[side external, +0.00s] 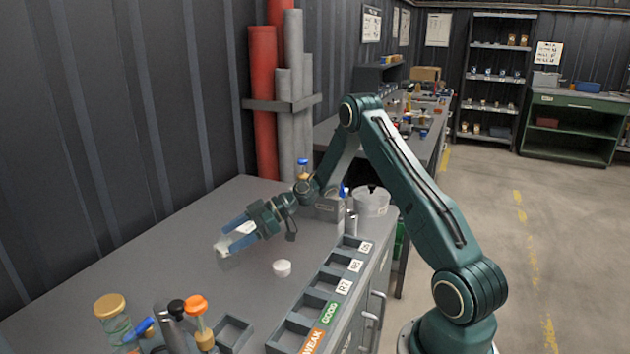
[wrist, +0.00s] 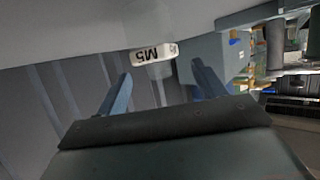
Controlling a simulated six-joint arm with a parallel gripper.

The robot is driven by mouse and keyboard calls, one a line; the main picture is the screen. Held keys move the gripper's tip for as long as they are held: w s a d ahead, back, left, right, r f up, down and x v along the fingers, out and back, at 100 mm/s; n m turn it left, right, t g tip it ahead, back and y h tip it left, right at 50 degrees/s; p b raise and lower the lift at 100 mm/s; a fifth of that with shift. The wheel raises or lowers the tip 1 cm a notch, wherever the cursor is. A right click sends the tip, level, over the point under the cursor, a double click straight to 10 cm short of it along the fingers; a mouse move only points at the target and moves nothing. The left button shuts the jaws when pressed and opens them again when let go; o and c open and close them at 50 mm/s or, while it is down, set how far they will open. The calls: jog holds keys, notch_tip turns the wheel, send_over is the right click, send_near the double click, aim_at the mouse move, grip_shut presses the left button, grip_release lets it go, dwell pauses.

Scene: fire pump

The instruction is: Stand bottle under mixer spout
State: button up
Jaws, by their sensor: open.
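My gripper (side external: 236,237) is open, its blue fingers low over the left part of the grey bench. In the wrist view the gripper (wrist: 162,88) has a pale bottle with a white "M5" band (wrist: 152,55) between and just beyond its fingertips. The lettering appears upside down. Gaps show on both sides of the bottle. In the side view a whitish shape (side external: 224,247), probably this bottle, shows at the fingers and is partly hidden by them. A grey box-shaped unit (side external: 328,209), possibly the mixer, stands behind my forearm; I cannot make out a spout.
A small white cup (side external: 282,269) stands near my gripper. A compartment rack (side external: 318,298) labelled "GOOD" and "WEAK" lines the bench's right edge. A white bucket (side external: 371,202) stands at the back. Several jars and tools, including an orange-capped bottle (side external: 200,322), crowd the front.

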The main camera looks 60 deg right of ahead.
aim_at(220, 244)
jog(key=shift+x, duration=2.5)
jog(key=shift+s+a, duration=0.1)
jog(key=shift+c, duration=0.4)
jog(key=c, duration=1)
jog(key=shift+r, duration=0.1)
jog(key=shift+r, duration=0.15)
jog(key=shift+c, duration=1.2)
jog(key=shift+r, duration=0.35)
jog(key=shift+c, duration=0.7)
notch_tip(220, 244, up, 19)
jog(key=shift+f, duration=0.1)
